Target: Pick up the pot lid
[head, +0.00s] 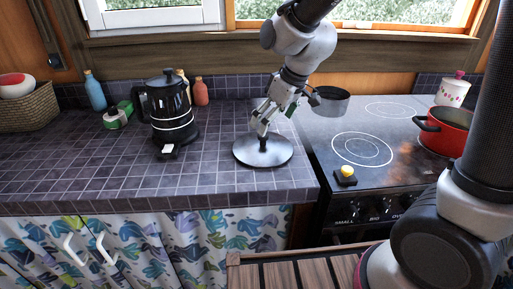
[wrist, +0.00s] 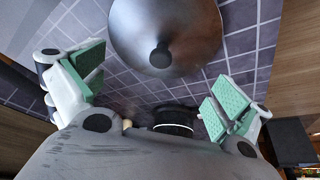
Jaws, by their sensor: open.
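The pot lid (head: 263,155) is a round grey metal disc with a dark knob on top. It lies flat on the dark tiled counter, near the front edge and left of the stove. In the wrist view the lid (wrist: 166,25) shows at the top centre, with its knob (wrist: 161,55) pointing toward the camera. My gripper (head: 264,124) is just above the lid in the head view. In the wrist view my gripper (wrist: 152,92) has its green-padded fingers wide apart, with nothing between them. The knob appears beyond the fingertips, roughly midway between them.
A black kettle (head: 172,110) stands left of the lid. A stove (head: 375,150) is to the right, with a dark pan (head: 330,103), a red pot (head: 445,130) and a yellow-topped black item (head: 346,176). Bottles (head: 95,92) and a basket (head: 25,108) stand farther left. Front-left counter is clear.

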